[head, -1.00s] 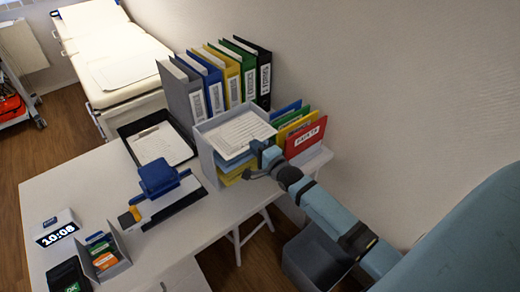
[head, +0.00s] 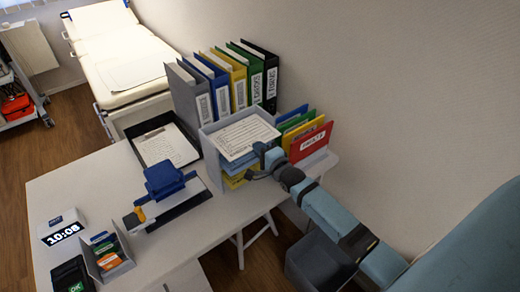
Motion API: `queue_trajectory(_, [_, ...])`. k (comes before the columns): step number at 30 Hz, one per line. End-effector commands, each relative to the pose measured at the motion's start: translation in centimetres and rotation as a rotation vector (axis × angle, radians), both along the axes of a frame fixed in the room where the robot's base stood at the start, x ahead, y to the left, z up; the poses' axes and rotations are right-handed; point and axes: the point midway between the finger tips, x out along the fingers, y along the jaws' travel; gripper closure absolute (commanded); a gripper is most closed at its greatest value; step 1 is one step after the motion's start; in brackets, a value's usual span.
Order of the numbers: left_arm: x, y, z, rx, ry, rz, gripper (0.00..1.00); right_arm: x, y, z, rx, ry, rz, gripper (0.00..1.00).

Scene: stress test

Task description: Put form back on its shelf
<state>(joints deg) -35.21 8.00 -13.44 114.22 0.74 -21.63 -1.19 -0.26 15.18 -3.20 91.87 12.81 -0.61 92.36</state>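The form, a white printed sheet (head: 243,137), lies in the top level of a grey letter-tray unit (head: 211,157) at the back of the desk. Blue and yellow sheets show on the levels below it. My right gripper (head: 257,163) is at the unit's open front, close to the form's near right corner. Its two fingers look spread apart, one higher near the form's edge and one lower. Nothing is clearly held between them. Whether a finger touches the form or the tray cannot be told. My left gripper is out of view.
Several upright binders (head: 222,85) stand behind the unit, with coloured folders (head: 310,140) at its right. A black tray with paper (head: 168,145), a blue-topped punch (head: 165,182), a card holder (head: 107,255) and a clock (head: 62,230) are on the desk (head: 90,180).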

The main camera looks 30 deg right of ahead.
Motion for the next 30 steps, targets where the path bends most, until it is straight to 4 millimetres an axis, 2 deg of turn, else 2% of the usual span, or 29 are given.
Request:
queue_trajectory(27, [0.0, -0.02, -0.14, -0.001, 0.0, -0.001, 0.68, 1.01, 0.08, -0.01, 0.0, 0.0, 0.0, 1.0])
queue_trajectory(28, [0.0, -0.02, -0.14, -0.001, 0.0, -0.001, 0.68, 1.01, 0.08, 0.0, 0.0, 0.0, 0.0, 0.96])
queue_trajectory(30, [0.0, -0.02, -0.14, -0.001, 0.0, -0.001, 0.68, 1.01, 0.08, 0.0, 0.0, 0.0, 0.0, 0.8])
